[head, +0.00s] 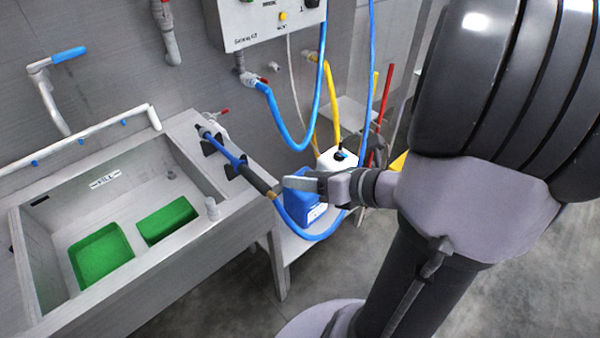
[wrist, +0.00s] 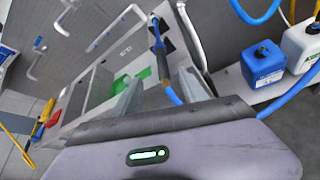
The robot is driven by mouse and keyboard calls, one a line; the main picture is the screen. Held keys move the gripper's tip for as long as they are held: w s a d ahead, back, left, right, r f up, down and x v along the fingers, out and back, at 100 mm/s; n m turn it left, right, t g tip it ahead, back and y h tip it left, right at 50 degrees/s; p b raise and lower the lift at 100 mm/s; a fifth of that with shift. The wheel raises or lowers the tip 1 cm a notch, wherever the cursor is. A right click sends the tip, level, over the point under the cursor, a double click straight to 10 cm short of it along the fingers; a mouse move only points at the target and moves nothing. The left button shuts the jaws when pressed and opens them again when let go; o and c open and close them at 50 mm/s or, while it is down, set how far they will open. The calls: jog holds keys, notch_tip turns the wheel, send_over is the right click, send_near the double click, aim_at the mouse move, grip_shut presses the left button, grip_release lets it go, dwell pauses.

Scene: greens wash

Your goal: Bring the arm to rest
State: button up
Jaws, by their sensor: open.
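My gripper (head: 291,184) is in the head view at the right edge of the sink, just right of the lower end of the blue wand (head: 228,153). It also shows in the wrist view (wrist: 163,78), with its two fingers spread and no object held. The wand lies in black clips on the sink's right ledge. In the wrist view the wand (wrist: 157,42) and its hose appear between and beyond the fingers. Whether a finger touches the wand or hose I cannot tell. My arm is extended from the right of the head view.
The steel sink (head: 155,278) holds two green inserts (head: 101,255). A blue canister (head: 304,207) and a white canister (head: 338,158) stand on a low shelf right of it. A blue hose (head: 322,232) loops there. A control box (head: 262,22) hangs above.

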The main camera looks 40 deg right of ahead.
jog(key=s+a+r+n+g+y, duration=0.1)
jog(key=a+n+g+y, duration=0.15)
jog(key=a+n, duration=0.5)
jog(key=a+r+n+g+y, duration=0.1)
jog(key=a+n+g, duration=0.3)
jog(key=a+n, duration=0.35)
jog(key=s+a+r+n+h, duration=0.4)
jog(key=s+a+r+n, duration=0.1)
jog(key=n, duration=1.4)
jog(key=shift+s+a+h, duration=0.35)
jog(key=shift+s+a, duration=0.55)
jog(key=shift+a, duration=0.2)
jog(key=shift+c, duration=0.4)
